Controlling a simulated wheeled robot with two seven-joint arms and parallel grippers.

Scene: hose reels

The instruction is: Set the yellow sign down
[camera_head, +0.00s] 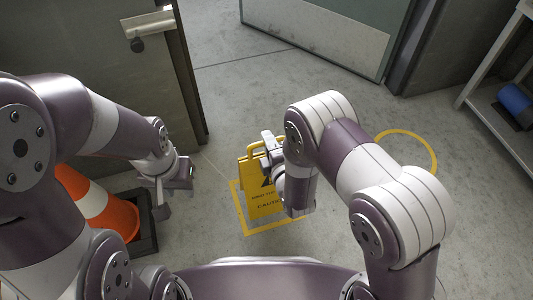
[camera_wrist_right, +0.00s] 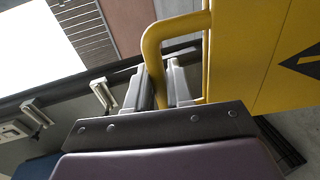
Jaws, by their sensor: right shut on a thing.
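In the right wrist view the handle (camera_wrist_right: 153,48) passes between the fingers of my right gripper (camera_wrist_right: 160,87), and the sign panel (camera_wrist_right: 279,55) is at the right. The sign appears over a yellow square outline (camera_head: 240,216) on the floor; I cannot tell whether its foot touches the ground. My left gripper (camera_head: 161,200) hangs apart from the sign; its jaw opening is unclear.
An orange and white cone (camera_head: 113,215) stands at the left, partly behind my left arm. A yellow ring (camera_head: 434,154) is marked on the floor at the right. An open door (camera_head: 320,40) is at the back. A shelf (camera_head: 495,125) with a blue roll (camera_head: 515,99) stands far right.

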